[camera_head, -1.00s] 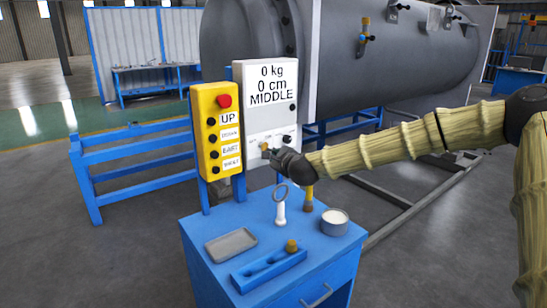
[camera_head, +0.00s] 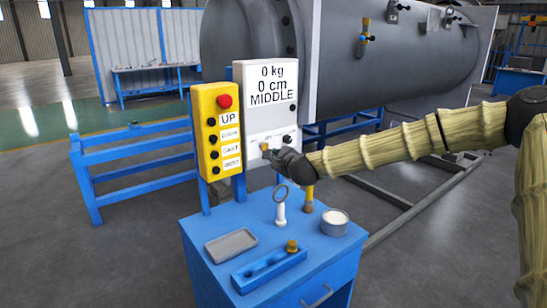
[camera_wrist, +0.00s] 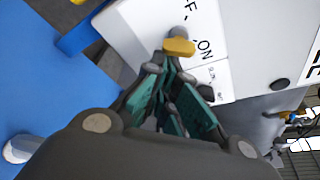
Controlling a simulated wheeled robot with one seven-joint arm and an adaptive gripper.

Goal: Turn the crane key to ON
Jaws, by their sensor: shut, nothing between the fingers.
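The crane key (camera_head: 265,147) is a small yellow-orange knob on the lower part of the white panel (camera_head: 266,112). In the wrist view the key (camera_wrist: 179,46) lies beside printed letters ending in "- ON", its long side roughly across the line of text. I cannot tell for certain which setting it points to. My gripper (camera_head: 273,154) is just in front of the key. In the wrist view its teal-padded fingers (camera_wrist: 166,70) are shut with nothing between them, and their tips are close to the key. Whether they touch it is unclear.
A yellow button box (camera_head: 217,130) with a red button stands left of the panel. Below is a blue cabinet (camera_head: 215,220) with a grey tray (camera_head: 230,245), an eyebolt (camera_head: 281,210), a brown-handled tool (camera_head: 309,200) and a round tin (camera_head: 335,222). A large grey shell (camera_head: 380,60) is behind.

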